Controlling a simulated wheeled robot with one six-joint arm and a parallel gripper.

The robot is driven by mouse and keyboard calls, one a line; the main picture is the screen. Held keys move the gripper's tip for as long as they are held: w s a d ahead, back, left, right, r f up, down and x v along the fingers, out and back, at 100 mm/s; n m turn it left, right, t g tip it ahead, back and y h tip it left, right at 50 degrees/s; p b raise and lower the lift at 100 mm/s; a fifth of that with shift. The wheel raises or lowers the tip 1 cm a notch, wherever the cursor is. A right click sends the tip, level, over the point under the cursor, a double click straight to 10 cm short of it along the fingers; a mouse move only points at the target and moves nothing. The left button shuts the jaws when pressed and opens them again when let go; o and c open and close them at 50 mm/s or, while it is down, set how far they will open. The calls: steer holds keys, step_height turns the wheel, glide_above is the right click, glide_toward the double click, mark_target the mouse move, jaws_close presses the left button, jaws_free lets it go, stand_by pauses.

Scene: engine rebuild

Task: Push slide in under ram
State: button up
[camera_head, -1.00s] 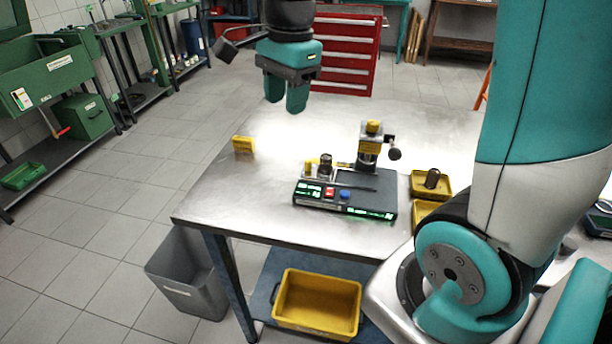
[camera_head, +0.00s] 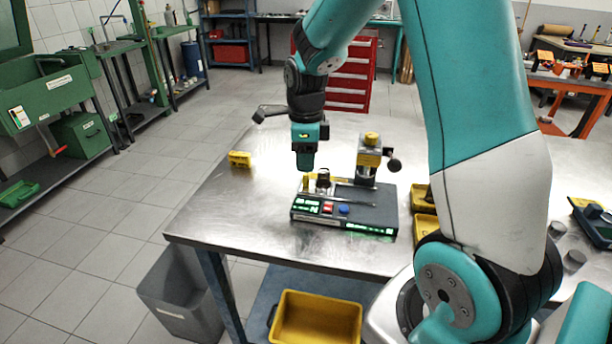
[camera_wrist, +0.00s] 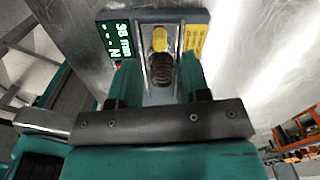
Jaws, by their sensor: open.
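The press unit (camera_head: 345,215) is a dark base with lit green displays and a red and a blue button. Its ram column (camera_head: 369,158), with a yellow top, stands at the back right of the base. The slide with a yellow knob (camera_head: 306,186) and a dark round part (camera_head: 323,181) is at the base's left end, out to the left of the ram. My gripper (camera_head: 305,166) points down just above the slide. In the wrist view, my open gripper (camera_wrist: 160,78) has a finger on either side of a dark ribbed part (camera_wrist: 162,72), with the yellow knob (camera_wrist: 160,38) beyond. Contact cannot be told.
A yellow block (camera_head: 240,159) lies on the metal table (camera_head: 215,215) at the left. Yellow trays (camera_head: 425,228) sit right of the press. A ball-ended lever (camera_head: 394,165) sticks out from the column's right side. The table's left front is clear.

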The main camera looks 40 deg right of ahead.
mark_target(306, 176)
step_height(306, 176, down, 5)
steer(key=shift+f, duration=0.2)
jaws_close()
